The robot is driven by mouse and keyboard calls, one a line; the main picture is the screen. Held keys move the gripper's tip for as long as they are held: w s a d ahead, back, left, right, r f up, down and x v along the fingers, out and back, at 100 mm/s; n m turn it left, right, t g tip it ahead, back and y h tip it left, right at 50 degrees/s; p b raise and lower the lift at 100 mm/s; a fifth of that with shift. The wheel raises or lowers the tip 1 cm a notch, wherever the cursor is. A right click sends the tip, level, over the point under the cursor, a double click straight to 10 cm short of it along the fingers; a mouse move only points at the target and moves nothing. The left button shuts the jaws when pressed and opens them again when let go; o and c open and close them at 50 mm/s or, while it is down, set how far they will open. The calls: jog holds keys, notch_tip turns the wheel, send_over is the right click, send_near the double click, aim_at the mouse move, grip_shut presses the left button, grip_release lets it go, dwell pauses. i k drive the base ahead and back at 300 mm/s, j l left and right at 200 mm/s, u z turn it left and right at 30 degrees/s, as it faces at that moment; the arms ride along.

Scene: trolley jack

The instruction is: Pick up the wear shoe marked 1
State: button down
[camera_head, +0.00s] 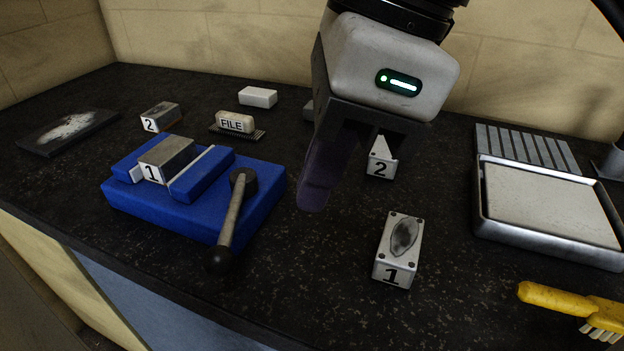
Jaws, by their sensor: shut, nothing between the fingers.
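Two blocks carry a 1. A light block (402,246) with a dark oval patch on top and dark spots at its corners stands on the bench, right of centre. A grey-topped block (168,158) with a white front marked 1 sits between the jaws of a blue vise (190,205). I cannot tell for certain which is the wear shoe. My gripper (313,200) is shut and empty, above the bench. In the picture it lies between the vise and the light block, apart from both.
A white piece marked 2 (381,160) stands behind the light block. The vise handle (231,218) points forward. A metal tray (548,204) and yellow brush (570,304) lie right. Another block marked 2 (160,116) and a FILE block (235,123) stand behind the vise.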

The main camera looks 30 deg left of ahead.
aim_at(165, 161)
jog(key=k, duration=1)
